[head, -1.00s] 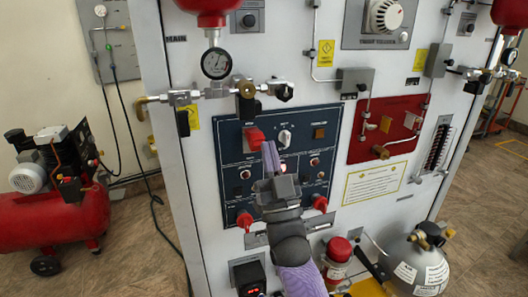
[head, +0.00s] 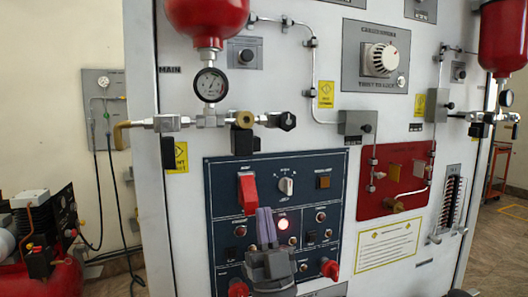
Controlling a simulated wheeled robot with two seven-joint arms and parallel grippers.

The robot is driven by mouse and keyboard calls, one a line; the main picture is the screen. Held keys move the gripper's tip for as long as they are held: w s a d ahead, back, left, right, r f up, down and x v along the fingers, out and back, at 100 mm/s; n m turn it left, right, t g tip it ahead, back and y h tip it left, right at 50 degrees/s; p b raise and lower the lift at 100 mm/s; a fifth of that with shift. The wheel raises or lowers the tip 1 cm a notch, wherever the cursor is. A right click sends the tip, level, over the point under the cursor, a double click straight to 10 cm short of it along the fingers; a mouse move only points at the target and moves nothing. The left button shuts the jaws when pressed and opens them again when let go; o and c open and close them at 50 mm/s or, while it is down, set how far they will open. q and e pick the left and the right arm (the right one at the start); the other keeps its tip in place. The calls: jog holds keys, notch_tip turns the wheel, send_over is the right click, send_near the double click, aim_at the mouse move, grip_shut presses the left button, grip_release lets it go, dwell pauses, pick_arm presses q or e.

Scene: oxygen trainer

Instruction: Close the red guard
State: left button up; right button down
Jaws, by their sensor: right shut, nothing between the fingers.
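The red guard (head: 248,190) is on the upper left of the dark blue switch panel (head: 335,163) in the head view. It shows as an upright red cover, longer than wide, and looks to lie down along the panel face over its switch; whether it is fully seated I cannot tell. My right gripper (head: 266,212) has purple fingers pointing up, shut together with nothing between them. Its fingertips are just below and right of the guard, with a small gap in the picture. It hides part of the lower panel. My left gripper is not in view.
A rotary knob (head: 286,186) and an amber button (head: 323,182) sit right of the guard. A lit indicator (head: 283,223) is beside my fingertips. Pipework with a gauge (head: 211,85) crosses above the panel. Two more red parts, one a knob (head: 330,268), stick out at the panel's bottom.

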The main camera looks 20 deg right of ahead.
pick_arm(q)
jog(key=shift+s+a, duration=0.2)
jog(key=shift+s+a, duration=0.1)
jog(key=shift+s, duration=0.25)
